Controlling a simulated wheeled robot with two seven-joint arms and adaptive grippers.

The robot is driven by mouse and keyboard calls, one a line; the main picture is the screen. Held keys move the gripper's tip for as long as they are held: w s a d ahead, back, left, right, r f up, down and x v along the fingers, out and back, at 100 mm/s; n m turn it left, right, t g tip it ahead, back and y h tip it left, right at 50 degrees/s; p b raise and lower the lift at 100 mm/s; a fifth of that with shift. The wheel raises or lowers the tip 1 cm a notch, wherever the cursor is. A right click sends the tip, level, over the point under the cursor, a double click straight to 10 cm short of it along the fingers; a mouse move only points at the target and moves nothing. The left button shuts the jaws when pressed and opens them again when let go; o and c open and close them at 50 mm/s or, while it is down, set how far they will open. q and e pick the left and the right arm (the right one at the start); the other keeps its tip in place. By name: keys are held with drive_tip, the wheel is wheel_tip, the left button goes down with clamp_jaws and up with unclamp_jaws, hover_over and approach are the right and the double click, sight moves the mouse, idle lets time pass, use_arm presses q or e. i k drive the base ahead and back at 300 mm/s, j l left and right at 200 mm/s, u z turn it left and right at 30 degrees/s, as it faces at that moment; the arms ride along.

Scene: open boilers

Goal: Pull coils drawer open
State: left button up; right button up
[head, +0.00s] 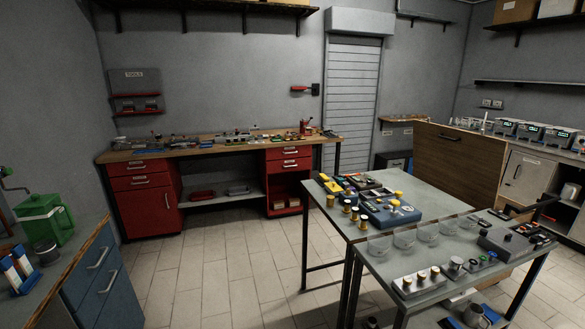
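No drawer has a label I can read as coils, so I cannot tell which one it is. A red cabinet at the back left has stacked drawers (140,168) with pale handles, and they look shut. A second red unit to its right has two drawers (289,153) that look shut above an open shelf. Blue fronts with handles (98,258) at the lower left also look shut. Neither of my grippers can be made out in the head view.
A wooden workbench (215,148) runs along the back wall. A grey table (435,198) with several small parts and clear cups stands at the right, beside a wooden panel (455,168). The tiled floor (225,265) between is clear.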

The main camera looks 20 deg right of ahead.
sight(280, 166)
drive_tip(key=i+j+u, duration=0.1)
drive_tip(key=i, duration=1)
drive_tip(key=i+z, duration=0.1)
drive_tip(key=i, duration=1.1)
drive_tip(key=i+j, duration=0.1)
drive_tip(key=i, duration=1.05)
drive_tip(key=i+j+z, duration=0.1)
drive_tip(key=i+z, duration=0.35)
drive_tip(key=i, duration=0.35)
drive_tip(key=i+z, duration=0.4)
drive_tip(key=i+j+z, duration=0.15)
drive_tip(key=i+z, duration=1.1)
drive_tip(key=i, duration=0.15)
